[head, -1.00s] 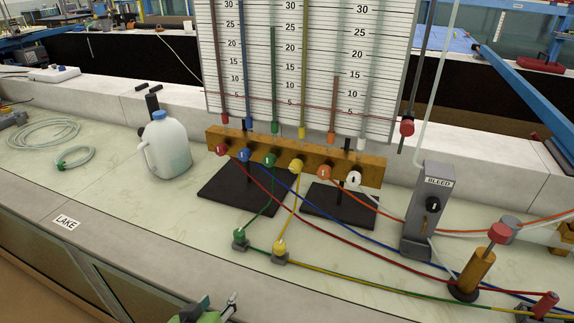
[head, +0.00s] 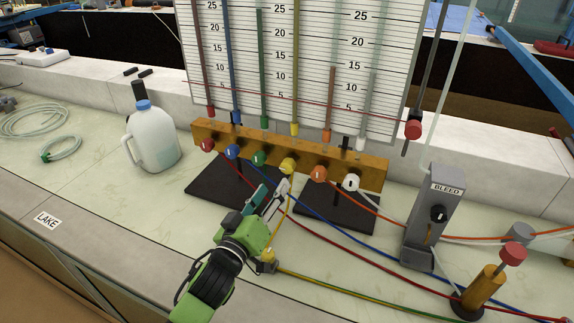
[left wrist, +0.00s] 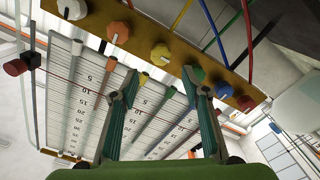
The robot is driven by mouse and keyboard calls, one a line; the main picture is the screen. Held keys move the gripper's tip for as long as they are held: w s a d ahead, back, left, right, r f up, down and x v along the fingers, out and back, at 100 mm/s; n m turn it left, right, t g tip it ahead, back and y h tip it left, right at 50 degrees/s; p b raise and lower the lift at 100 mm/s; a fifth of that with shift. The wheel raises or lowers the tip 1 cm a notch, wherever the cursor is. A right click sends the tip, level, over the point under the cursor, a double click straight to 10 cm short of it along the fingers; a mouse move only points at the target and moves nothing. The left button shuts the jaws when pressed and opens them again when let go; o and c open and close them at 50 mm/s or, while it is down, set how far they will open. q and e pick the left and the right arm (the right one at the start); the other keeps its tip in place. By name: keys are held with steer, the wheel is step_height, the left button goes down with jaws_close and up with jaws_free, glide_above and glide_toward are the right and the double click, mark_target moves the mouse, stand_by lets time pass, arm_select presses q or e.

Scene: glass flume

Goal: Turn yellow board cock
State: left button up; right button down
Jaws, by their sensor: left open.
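The yellow board cock (head: 287,165) is a round yellow knob on the front of the brass-coloured manifold bar (head: 375,177), between the green cock (head: 259,158) and the orange cock (head: 318,174). My left gripper (head: 274,188) is open and empty, just in front of and below the yellow cock, its fingers pointing towards the bar. In the left wrist view the yellow cock (left wrist: 160,55) shows in the gap between the open fingertips (left wrist: 160,72), apart from both. The cock's mark is too small to read. My right gripper is not in view.
Red (head: 207,145), blue (head: 232,152) and white (head: 351,182) cocks share the bar. Coloured hoses run over the bench around my left arm. A grey bleed box (head: 432,220) stands at right, a white jug (head: 152,140) at left.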

mark_target(286, 169)
arm_select(q)
steer(key=x, duration=0.9)
steer(key=shift+f+p, duration=0.1)
steer(key=shift+p, duration=0.2)
steer(key=shift+w+d, duration=0.2)
steer(key=shift+w, duration=0.45)
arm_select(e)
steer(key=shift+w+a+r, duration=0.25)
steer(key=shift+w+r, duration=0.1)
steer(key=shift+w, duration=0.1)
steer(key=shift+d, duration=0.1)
arm_select(q)
steer(key=c, duration=1.1)
